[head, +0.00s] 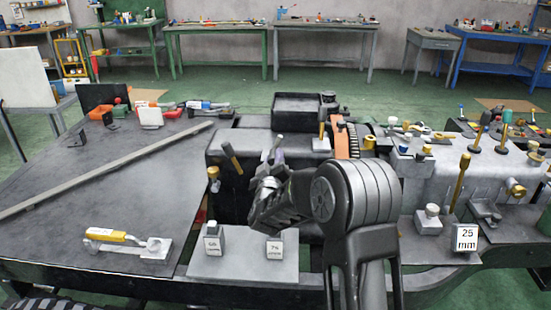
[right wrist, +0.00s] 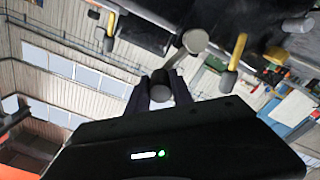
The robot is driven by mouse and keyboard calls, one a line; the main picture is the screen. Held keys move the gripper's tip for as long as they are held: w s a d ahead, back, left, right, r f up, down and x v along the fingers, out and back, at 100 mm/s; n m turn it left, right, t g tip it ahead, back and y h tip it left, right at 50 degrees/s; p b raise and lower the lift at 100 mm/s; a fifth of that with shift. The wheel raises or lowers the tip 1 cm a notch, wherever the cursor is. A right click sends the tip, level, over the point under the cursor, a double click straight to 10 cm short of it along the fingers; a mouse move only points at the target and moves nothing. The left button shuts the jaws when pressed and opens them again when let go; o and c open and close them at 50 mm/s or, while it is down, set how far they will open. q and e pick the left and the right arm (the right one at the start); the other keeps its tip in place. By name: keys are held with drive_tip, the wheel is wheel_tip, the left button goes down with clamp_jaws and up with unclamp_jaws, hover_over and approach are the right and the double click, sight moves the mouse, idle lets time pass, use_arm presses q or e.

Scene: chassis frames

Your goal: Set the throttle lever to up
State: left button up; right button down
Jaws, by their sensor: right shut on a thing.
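My right gripper (head: 268,177) reaches in front of the dark machine block and points up and away. In the right wrist view the fingers (right wrist: 160,88) are shut around a dark cylindrical knob (right wrist: 161,84), which I take as the throttle lever's grip. A grey round disc (right wrist: 195,40) sits just beyond the knob. In the head view a thin grey lever (head: 278,150) stands just beyond the fingertips. The fingers and wrist hide most of the held part, so its exact angle cannot be told. My left gripper is not in view.
The left table top (head: 110,195) has a long bar and a yellow-handled clamp (head: 107,234).

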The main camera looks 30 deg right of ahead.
drive_tip(key=c, duration=1.1)
unclamp_jaws()
drive_tip(key=shift+a, duration=0.1)
drive_tip(key=b+v, duration=0.1)
drive_tip(key=v, duration=0.6)
drive_tip(key=shift+s+a, duration=0.2)
drive_tip(key=shift+s, duration=0.1)
